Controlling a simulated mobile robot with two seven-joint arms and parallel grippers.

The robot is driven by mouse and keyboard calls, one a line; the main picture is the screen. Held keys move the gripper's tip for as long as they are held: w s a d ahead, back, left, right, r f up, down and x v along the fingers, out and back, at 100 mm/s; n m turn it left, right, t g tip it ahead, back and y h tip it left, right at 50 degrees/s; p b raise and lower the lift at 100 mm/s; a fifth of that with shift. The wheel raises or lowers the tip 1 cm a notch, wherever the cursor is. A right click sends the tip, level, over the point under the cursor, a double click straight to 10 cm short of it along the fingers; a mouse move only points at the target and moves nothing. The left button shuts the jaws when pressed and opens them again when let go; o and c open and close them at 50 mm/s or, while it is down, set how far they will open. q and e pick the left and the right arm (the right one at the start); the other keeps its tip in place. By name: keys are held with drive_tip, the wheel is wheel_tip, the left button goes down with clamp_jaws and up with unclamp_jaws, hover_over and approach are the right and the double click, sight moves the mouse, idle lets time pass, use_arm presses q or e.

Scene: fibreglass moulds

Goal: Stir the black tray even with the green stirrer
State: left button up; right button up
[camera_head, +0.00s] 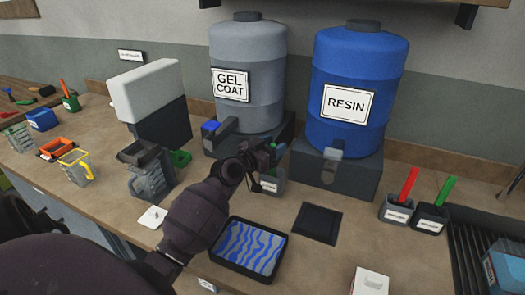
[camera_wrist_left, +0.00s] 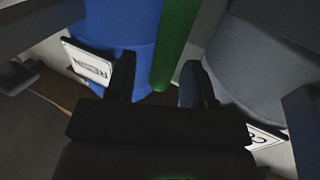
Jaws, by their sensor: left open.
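The black tray (camera_head: 283,262) lies on the bench, with wavy blue and pale grey stripes inside. The green stirrer (camera_head: 444,190) leans upright in a dark labelled holder (camera_head: 430,220) at the right. My left gripper (camera_head: 262,166) is in front of the gel coat drum, beyond the tray and well left of the stirrer. A grey labelled cup (camera_head: 271,186) is just below it. In the left wrist view my left gripper (camera_wrist_left: 157,82) is open, and a green bar (camera_wrist_left: 175,45) shows between and beyond its fingers; I cannot tell whether they touch. My right gripper is not in view.
The gel coat drum (camera_head: 250,95) and blue resin drum (camera_head: 357,60) stand at the back. A red stirrer (camera_head: 408,186) stands in its own holder. A dark square pad (camera_head: 317,221) lies right of the tray. Several cups and a grey-topped box (camera_head: 148,90) stand left.

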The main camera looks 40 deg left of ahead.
use_arm(q)
drive_tip(key=shift+w+d, duration=0.1)
drive_tip(key=shift+w, duration=0.8)
